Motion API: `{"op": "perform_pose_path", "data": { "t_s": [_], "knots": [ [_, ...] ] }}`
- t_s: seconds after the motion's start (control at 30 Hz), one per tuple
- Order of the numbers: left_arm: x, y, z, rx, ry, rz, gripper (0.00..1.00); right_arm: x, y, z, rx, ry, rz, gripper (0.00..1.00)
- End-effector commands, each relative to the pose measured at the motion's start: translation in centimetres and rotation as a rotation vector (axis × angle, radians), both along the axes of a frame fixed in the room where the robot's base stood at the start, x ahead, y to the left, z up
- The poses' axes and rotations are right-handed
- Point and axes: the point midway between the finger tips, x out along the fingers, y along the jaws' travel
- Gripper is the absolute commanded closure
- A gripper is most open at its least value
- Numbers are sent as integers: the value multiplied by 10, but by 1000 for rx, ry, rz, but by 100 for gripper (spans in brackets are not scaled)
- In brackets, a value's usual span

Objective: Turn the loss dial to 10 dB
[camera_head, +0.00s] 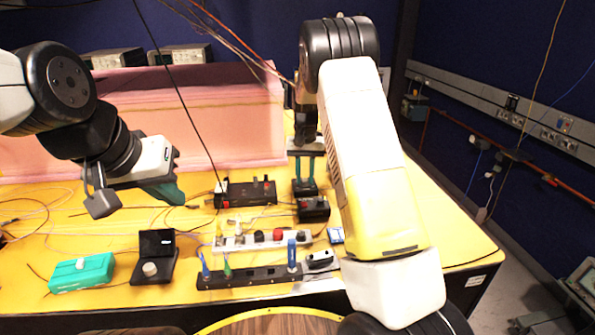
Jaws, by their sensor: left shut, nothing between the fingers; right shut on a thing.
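My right gripper (305,187) points down with its teal fingers on top of a small black box (313,210) right of the table's middle. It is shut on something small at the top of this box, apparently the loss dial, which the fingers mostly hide. The dial's markings and setting are too small to read. My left gripper (170,194) is shut and empty, held above the left middle of the table, well apart from the black box.
A black unit with red parts (246,193) stands just left of the box. Power strips (262,240) lie in front. A teal box (82,272) and a black device with a white knob (153,268) are at front left. Pink foam (230,110) stands behind; cables cross the yellow table.

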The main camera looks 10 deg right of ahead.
Motion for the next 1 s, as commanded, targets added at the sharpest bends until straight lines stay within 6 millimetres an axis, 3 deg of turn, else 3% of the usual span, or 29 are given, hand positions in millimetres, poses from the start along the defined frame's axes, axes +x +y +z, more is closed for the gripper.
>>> {"op": "perform_pose_path", "data": {
  "t_s": [0.4, 1.0],
  "knots": [
    [0, 0, 0, 0, 0, 0, 100, 1, 0, 1, 0, -2, -226, 100],
    [0, 0, 0, 0, 0, 0, 100, 1, 0, 1, 0, -2, -270, 100]
  ]
}}
